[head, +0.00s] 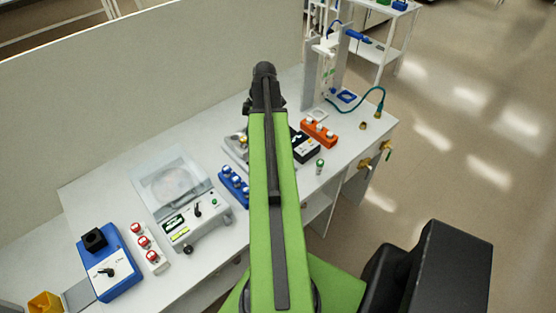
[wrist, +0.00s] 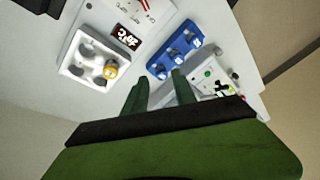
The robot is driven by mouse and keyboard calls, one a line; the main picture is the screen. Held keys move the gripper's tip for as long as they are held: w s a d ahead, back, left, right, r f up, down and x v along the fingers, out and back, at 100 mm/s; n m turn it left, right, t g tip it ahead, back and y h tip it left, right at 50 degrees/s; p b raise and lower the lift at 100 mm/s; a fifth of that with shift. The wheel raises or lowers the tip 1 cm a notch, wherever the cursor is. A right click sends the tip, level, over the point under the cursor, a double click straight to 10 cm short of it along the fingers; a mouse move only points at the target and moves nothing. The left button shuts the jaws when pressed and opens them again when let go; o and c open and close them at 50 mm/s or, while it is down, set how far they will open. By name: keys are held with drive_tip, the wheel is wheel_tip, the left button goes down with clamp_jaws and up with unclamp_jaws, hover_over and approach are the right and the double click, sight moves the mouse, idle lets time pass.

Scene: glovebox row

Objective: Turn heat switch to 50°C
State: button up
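A pale heating unit (wrist: 88,38) lies at the upper left of the wrist view. It has a dark display (wrist: 123,37) with white digits ending in °C; the number is hard to read. A scale with red and black marks (wrist: 147,8) sits beside the display, cut by the top edge. I cannot make out the switch pointer. In the head view the unit (head: 236,142) is partly hidden behind my arm. My gripper (wrist: 159,78) has two green fingers spread apart with nothing between them, above the bench; it touches nothing visible. Its fingertips are hidden in the head view.
A white block holds a yellow-capped vial (wrist: 110,70). A blue rack (wrist: 175,54) stands close by, then a white instrument with a black knob (head: 198,210). An orange rack (head: 318,130) stands right of my arm. A blue box with a knob (head: 108,270) is at left.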

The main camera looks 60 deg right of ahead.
drive_tip(key=s+d+n+t, duration=0.1)
drive_tip(key=s+d+n, duration=0.1)
drive_tip(key=s+d, duration=0.95)
drive_tip(key=b+x, duration=0.5)
drive_tip(key=a+b+x, duration=0.1)
drive_tip(key=b+x, duration=0.4)
drive_tip(key=s+a+b+x, duration=0.1)
drive_tip(key=b+x, duration=0.4)
drive_tip(key=x, duration=0.1)
drive_tip(key=shift+a+r+b, duration=0.15)
drive_tip(key=shift+b, duration=0.15)
drive_tip(key=shift+w+a+f+b, duration=0.15)
drive_tip(key=shift+w+f+b, duration=0.05)
drive_tip(key=shift+f+b, duration=0.15)
drive_tip(key=shift+r, duration=0.1)
clamp_jaws()
